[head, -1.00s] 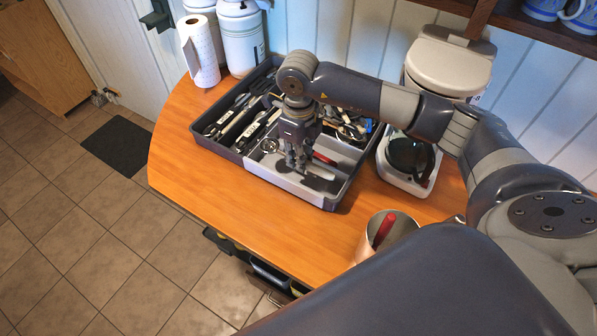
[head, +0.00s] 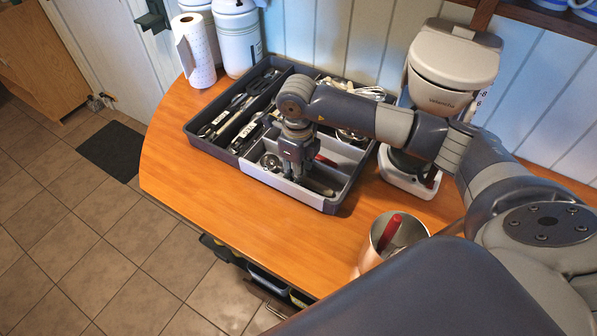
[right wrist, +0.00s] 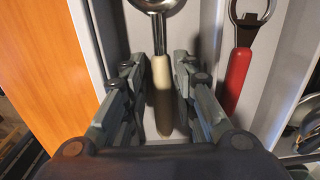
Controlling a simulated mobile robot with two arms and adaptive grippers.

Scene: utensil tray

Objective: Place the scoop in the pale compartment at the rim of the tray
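The scoop has a round metal bowl (right wrist: 160,3) and a cream handle (right wrist: 162,85). It lies in the pale compartment (head: 252,170) along the front rim of the dark tray (head: 196,141). In the head view its bowl (head: 270,161) shows left of my right gripper (head: 296,174), which hides part of the handle. My right gripper is down at the compartment, and in the right wrist view its fingers (right wrist: 160,72) stand apart on either side of the handle, with narrow gaps visible. My left gripper is not in view.
A red-handled opener (right wrist: 237,80) lies in the neighbouring compartment. Dark utensils fill the tray's left part. A paper roll (head: 197,55) stands back left. The front counter (head: 250,230) is clear.

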